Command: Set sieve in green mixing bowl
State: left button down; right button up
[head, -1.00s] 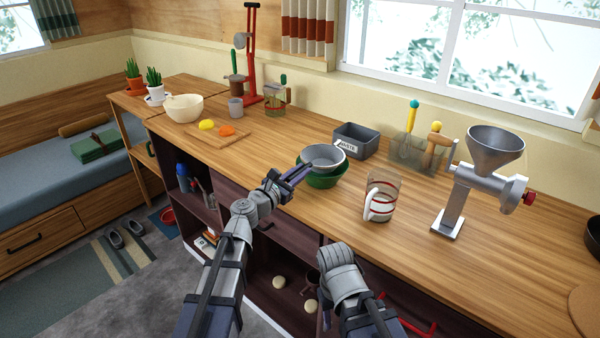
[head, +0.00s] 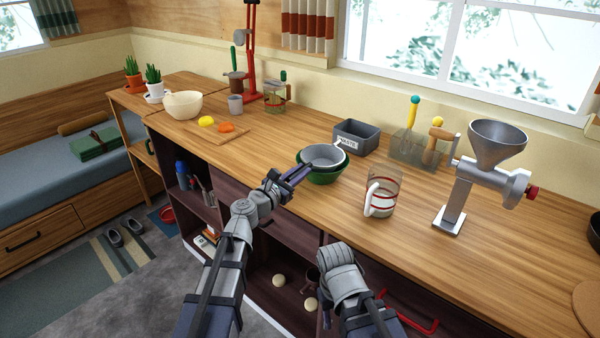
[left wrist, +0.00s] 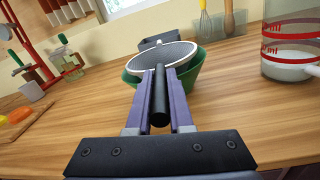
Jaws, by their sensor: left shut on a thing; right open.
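The grey sieve (head: 323,155) sits in the mouth of the green mixing bowl (head: 325,178) on the counter, with its rim above the bowl's rim. In the left wrist view, the sieve (left wrist: 162,58) covers much of the green bowl (left wrist: 190,82) and its dark handle points toward me. My left gripper (head: 306,172) is shut on this handle at the bowl's near left side. The fingers also show in the left wrist view (left wrist: 160,95). How far the sieve rests on the bowl's rim is hard to tell. My right gripper (head: 338,258) is low before the counter's front edge; its fingers are hardly visible.
A measuring jug (head: 383,192) stands close to the bowl's right, and a grey labelled bin (head: 357,138) stands behind it. A metal grinder (head: 480,178) is farther right. A cutting board (head: 217,136) and a cream bowl (head: 183,105) are at left.

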pick_arm(q)
jog(key=c, duration=0.7)
grip_release()
jog(key=shift+c, duration=0.2)
jog(key=v, duration=0.7)
jog(key=shift+s+a, duration=0.25)
jog(key=shift+s, duration=0.1)
